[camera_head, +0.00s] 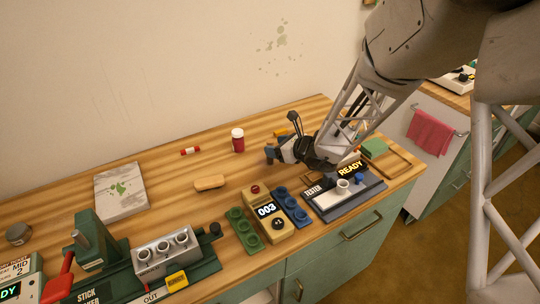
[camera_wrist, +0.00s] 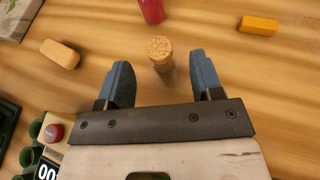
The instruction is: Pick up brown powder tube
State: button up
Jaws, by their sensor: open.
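A small upright tube with a cork top (camera_wrist: 159,47) stands on the wooden table in the wrist view. It lies between the lines of my two blue-grey fingers, close to the level of their tips. Its brown powder cannot be made out from above. My gripper (camera_wrist: 160,62) is open, with one finger on each side of the tube and a gap to both. In the head view my gripper (camera_head: 271,155) is low over the table, right of the red cup, and I cannot make out the tube there.
A red cup with a white top (camera_head: 238,141), a tan block (camera_head: 209,182) and a red-and-white piece (camera_head: 190,151) are on the table. A yellow block (camera_wrist: 258,25) lies to the right.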

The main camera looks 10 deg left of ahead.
jog(key=shift+x, duration=2.6)
jog(key=shift+d+f, duration=0.1)
jog(key=c, duration=1)
